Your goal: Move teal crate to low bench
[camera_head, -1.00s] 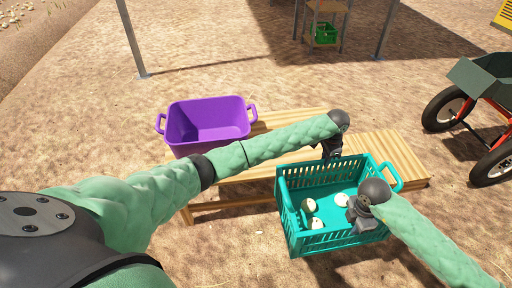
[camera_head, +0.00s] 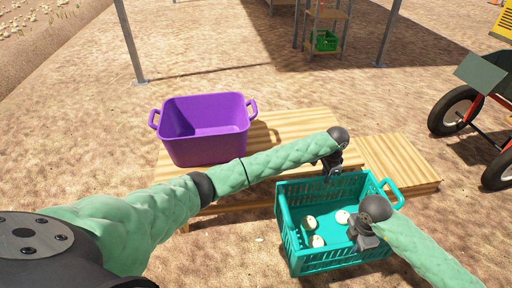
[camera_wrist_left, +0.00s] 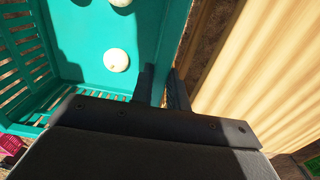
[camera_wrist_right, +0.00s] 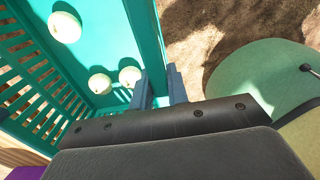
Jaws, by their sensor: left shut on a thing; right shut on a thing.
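The teal crate (camera_head: 330,260) hangs in front of the wooden slatted bench (camera_head: 290,127), its far side overlapping the bench's near edge in the head view. Several pale onions (camera_head: 316,241) lie inside it. My left gripper (camera_head: 330,174) is shut on the crate's far wall; the left wrist view shows its fingers (camera_wrist_left: 162,85) straddling the rim beside the bench slats. My right gripper (camera_head: 358,238) is shut on the near right wall; its fingers (camera_wrist_right: 160,88) straddle that rim in the right wrist view. The crate looks about level. Its underside is hidden.
A purple tub (camera_head: 205,150) stands on the bench's left end. The right slatted section (camera_head: 400,160) of the bench looks bare and lower. A wheelbarrow (camera_head: 480,78) is at the right. A shelf with a green crate (camera_head: 325,40) stands far back. Bare ground lies around.

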